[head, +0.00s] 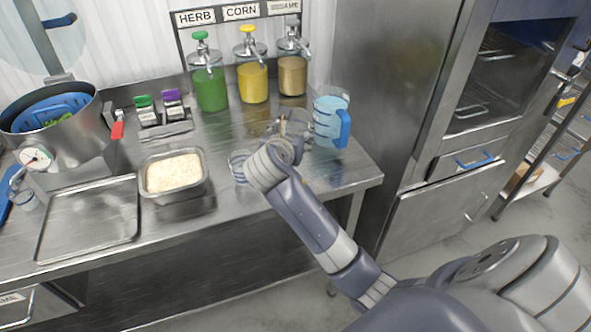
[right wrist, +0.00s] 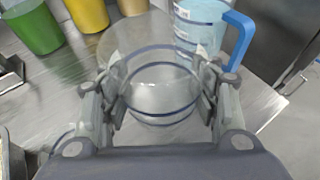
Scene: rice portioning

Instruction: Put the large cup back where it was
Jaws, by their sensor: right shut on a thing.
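The large cup (right wrist: 160,85) is clear with dark blue rings. In the right wrist view it stands between the two fingers of my right gripper (right wrist: 163,100), which is shut on it. In the head view my right gripper (head: 290,135) is over the right part of the steel counter, below the dispensers, and mostly hides the cup. I cannot tell whether the cup's base touches the counter. Another clear cup with blue rings (head: 238,166) stands on the counter just left of my right wrist. My left gripper is not in view.
A pitcher (head: 328,112) with a blue handle stands close right of the gripper. Green (head: 209,88), yellow (head: 252,80) and tan (head: 292,75) dispensers stand behind. A rice pan (head: 206,190), tray (head: 90,255) and pot (head: 85,140) are left. The counter's right front corner is clear.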

